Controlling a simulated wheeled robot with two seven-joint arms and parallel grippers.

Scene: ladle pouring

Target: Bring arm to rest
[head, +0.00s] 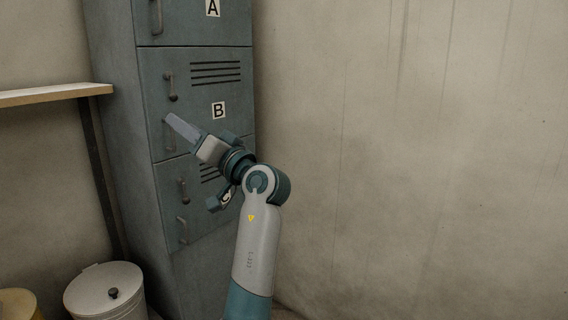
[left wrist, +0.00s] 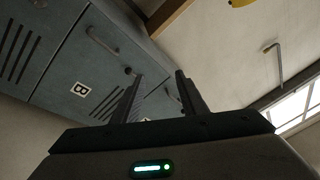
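My left arm rises from the bottom of the head view, and its gripper (head: 180,126) points up and left in front of the grey-blue locker (head: 202,62), near door B. In the left wrist view the two fingers of the left gripper (left wrist: 160,77) stand apart with nothing between them. Door B (left wrist: 60,62) shows behind them on the left, with its handle (left wrist: 101,41). I cannot tell whether the gripper touches the locker. My right gripper is not in view.
A wooden shelf (head: 50,95) is on the left wall. A lidded whitish bin (head: 105,300) stands at the locker's foot, with a yellowish container (head: 17,305) beside it. A bare wall (head: 420,150) fills the right side. Door A (head: 200,28) is above.

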